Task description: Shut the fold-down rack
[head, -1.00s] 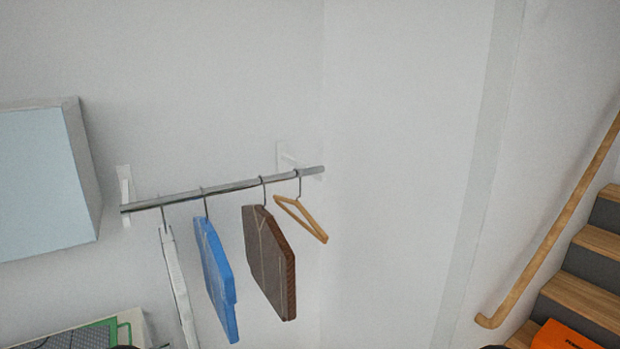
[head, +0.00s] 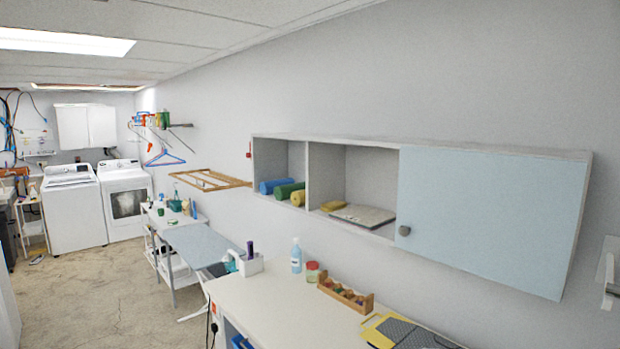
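The fold-down rack (head: 210,180) is a wooden slatted frame on the long wall, left of the wall cabinet. It stands out from the wall, roughly level, above the far end of the work surfaces. It is some way off from me. Neither of my grippers shows in the head view.
A wall cabinet (head: 480,212) with a pale blue door hangs at right. Below it a long white counter (head: 283,302) holds a bottle, a jar and a wooden box. An ironing board (head: 203,246) stands beyond. Washer (head: 72,212) and dryer (head: 124,200) stand far left; the floor (head: 120,290) at left is open.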

